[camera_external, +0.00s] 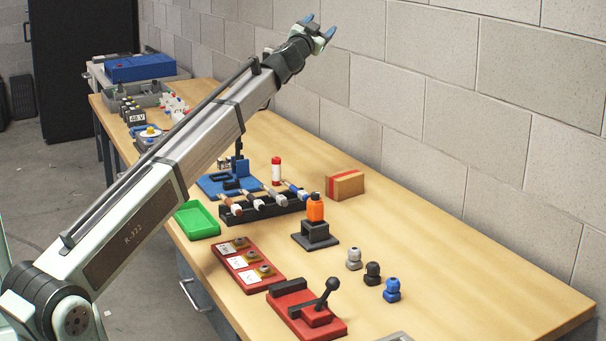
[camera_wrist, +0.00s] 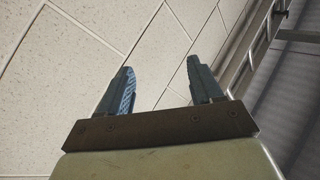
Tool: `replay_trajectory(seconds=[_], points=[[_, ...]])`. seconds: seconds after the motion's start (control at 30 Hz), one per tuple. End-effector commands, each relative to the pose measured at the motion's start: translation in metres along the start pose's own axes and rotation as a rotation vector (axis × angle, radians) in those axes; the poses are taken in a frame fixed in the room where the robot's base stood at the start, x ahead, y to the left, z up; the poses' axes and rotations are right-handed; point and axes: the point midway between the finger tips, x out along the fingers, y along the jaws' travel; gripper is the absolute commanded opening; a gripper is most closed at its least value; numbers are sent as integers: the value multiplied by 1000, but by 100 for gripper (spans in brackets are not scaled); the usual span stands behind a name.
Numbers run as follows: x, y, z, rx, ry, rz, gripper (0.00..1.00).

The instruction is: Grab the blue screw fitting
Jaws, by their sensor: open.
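The blue screw fitting (camera_external: 392,290) stands upright on the wooden table (camera_external: 470,285), at the front right end of a short row of fittings. A black fitting (camera_external: 372,273) and a grey fitting (camera_external: 354,258) stand beside it to the left. My gripper (camera_external: 319,26) is raised high above the back of the table, far from the fittings, pointing up. In the wrist view my gripper (camera_wrist: 162,88) has its two blue fingers spread apart with nothing between them. The wrist view shows no fitting.
A red base with a black lever (camera_external: 308,312) lies left of the blue fitting. An orange bottle on a black stand (camera_external: 316,218), a red tray (camera_external: 246,264) and a green tray (camera_external: 197,221) stand farther left. The table right of the fittings is clear up to the block wall (camera_external: 460,130).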

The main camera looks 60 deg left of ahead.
Motion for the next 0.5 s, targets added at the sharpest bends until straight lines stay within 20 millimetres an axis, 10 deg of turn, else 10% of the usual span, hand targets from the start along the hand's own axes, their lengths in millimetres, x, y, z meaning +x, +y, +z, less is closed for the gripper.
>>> replay_trajectory(seconds=[0.13, 0.5], points=[[-26, 56, -24, 80, -96, -1, 65], [-137, 204, 4, 402, -561, 280, 65]])
